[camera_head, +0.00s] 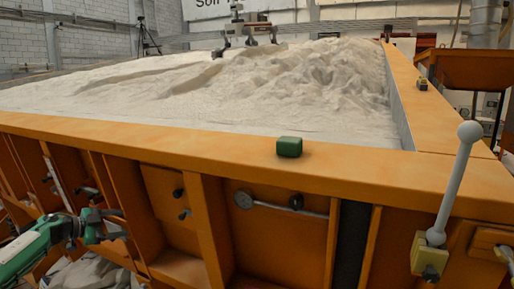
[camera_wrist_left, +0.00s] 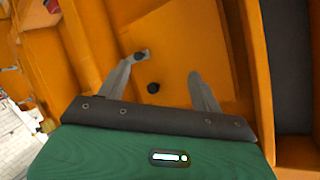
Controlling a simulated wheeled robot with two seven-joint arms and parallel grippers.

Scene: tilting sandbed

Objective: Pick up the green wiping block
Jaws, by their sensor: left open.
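The green wiping block (camera_head: 289,147) sits on the flat orange front rim (camera_head: 200,141) of the sandbed, a little right of the middle in the head view. My left gripper (camera_head: 120,225) is at the lower left of the head view, in front of the orange side wall. It is below the rim and well to the left of the block, not touching it. In the left wrist view the gripper (camera_wrist_left: 164,74) has its two fingers apart, with nothing between them. They face an orange panel with dark knobs. I cannot make out the block in the wrist view. My right gripper is not in view.
Pale sand (camera_head: 290,85) fills the bed behind the rim. A grey lever with a ball top (camera_head: 458,180) stands up at the right front. A rod with knobs (camera_head: 270,203) is on the wall below the block. The rim around the block is clear.

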